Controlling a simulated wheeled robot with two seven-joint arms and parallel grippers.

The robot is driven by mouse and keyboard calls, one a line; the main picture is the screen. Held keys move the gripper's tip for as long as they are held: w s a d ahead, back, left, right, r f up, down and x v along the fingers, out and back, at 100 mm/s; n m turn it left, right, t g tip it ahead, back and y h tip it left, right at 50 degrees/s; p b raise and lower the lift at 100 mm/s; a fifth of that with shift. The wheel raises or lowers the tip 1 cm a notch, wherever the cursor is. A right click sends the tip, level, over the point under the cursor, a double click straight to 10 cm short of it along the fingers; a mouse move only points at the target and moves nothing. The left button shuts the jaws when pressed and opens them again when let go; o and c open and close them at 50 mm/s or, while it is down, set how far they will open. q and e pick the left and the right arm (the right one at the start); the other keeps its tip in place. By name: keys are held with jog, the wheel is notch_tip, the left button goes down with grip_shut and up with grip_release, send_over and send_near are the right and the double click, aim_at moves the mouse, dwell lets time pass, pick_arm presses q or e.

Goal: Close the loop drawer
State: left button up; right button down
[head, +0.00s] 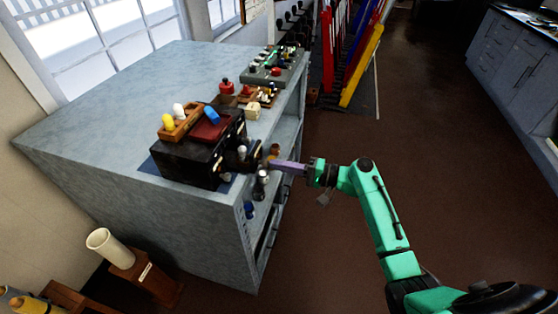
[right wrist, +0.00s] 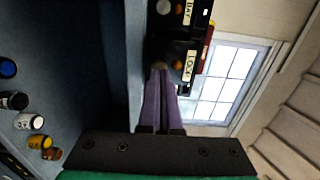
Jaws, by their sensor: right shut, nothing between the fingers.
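A black drawer box (head: 190,160) stands on the grey cabinet top. On its right side a dark drawer (head: 238,160) appears to stick out, with a pale rounded item in it. In the right wrist view a label reading LOOP (right wrist: 190,66) shows on the dark front. My right gripper (head: 275,165) has purple fingers, shut and empty, pointing at that side of the box. In the right wrist view its fingertips (right wrist: 158,70) reach close to the LOOP front; I cannot tell whether they touch. My left gripper is not in view.
A wooden tray (head: 180,124) with coloured pieces sits on the box. The cabinet (head: 120,95) has open shelves below with small bottles (right wrist: 30,121). A grey tray (head: 268,70) stands further back. The floor (head: 340,250) to the right is clear.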

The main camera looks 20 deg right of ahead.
aim_at(259, 161)
jog(key=shift+f, duration=0.1)
jog(key=b+x, duration=0.3)
jog(key=x, duration=0.5)
jog(key=shift+f, duration=0.15)
jog(key=shift+w+a+b, duration=0.15)
jog(key=shift+a+b, duration=0.15)
jog(key=shift+d+r, duration=0.1)
jog(key=shift+r, duration=0.25)
